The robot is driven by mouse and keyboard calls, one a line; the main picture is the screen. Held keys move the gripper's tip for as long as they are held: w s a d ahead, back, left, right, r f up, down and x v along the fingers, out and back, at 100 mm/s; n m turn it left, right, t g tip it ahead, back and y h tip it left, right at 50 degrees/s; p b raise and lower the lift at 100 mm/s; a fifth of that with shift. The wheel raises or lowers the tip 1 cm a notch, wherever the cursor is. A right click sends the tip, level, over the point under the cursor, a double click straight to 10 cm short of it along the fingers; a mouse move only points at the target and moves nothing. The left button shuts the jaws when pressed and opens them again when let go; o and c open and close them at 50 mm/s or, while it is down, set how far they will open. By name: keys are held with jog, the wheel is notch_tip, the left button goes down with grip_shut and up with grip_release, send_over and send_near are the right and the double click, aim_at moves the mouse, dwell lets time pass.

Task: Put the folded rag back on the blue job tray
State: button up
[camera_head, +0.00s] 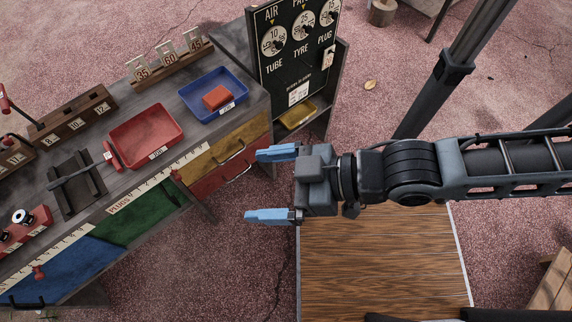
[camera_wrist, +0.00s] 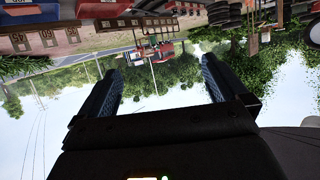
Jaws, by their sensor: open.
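The folded rag is a small orange-red block (camera_head: 217,97) in the head view. It lies inside the blue job tray (camera_head: 238,109), near its middle, on the cart top. My gripper (camera_head: 267,186) is open and empty, with its two blue fingers apart and pointing left. It is in front of the cart's right end, to the lower right of the blue tray and apart from it. In the wrist view my open fingers (camera_wrist: 160,85) have nothing between them, only trees and sky behind. No rag shows clearly there.
A red tray (camera_head: 146,137) stands left of the blue tray on the grey cart top. A black gauge panel (camera_head: 298,50) rises to its right. A numbered rack (camera_head: 170,64) stands behind, and a small red tool (camera_head: 112,156) lies beside the red tray.

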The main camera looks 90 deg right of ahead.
notch_tip(320, 180, up, 6)
jog(key=s+n+t+y, duration=0.1)
jog(key=s, duration=0.1)
jog(key=shift+s+a+f, duration=0.25)
jog(key=shift+s+a, duration=0.05)
jog(key=shift+s, duration=0.1)
